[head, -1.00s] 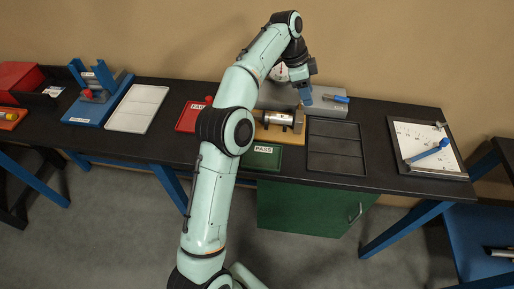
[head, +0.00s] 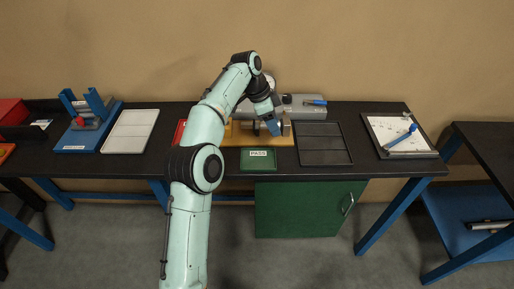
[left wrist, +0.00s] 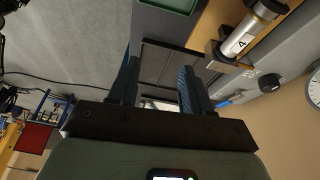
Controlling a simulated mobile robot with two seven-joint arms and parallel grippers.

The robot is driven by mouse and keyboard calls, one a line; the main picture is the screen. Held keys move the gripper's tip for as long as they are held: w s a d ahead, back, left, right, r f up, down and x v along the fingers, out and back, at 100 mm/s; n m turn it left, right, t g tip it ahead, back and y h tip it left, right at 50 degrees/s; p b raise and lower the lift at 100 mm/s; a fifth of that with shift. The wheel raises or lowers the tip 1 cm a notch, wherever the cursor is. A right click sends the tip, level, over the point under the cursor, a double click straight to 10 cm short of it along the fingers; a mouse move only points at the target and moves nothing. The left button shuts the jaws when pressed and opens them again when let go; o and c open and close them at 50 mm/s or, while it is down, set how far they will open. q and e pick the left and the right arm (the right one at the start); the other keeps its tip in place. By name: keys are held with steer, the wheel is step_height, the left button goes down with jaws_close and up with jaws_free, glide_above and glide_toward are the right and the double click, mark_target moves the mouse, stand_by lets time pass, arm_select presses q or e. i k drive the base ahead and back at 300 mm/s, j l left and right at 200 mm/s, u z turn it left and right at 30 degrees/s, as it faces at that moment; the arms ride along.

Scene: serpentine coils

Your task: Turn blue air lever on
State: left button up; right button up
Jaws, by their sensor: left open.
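The blue air lever (head: 314,102) lies on the right part of a grey housing (head: 297,110) at the back of the bench, pointing right. The lever also shows in the left wrist view (left wrist: 232,100), to the right of the fingers. My left gripper (head: 273,129) points down in front of the housing, to the left of the lever and apart from it. Its blue fingers (left wrist: 157,84) are spread with nothing between them. My right gripper is not in view.
A metal cylinder (left wrist: 241,36) lies on the wooden base (head: 240,135) by my gripper, partly hidden in the head view. A green PASS tray (head: 258,160) and an empty dark tray (head: 322,150) stand in front.

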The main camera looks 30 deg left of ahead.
mark_target(319, 102)
steer(key=k, duration=0.2)
steer(key=i+j+z, duration=0.3)
steer(key=i+j, duration=0.15)
steer(key=i+j+z, duration=0.3)
steer(key=j, duration=0.3)
steer(key=i+l, duration=0.1)
steer(key=l, duration=0.3)
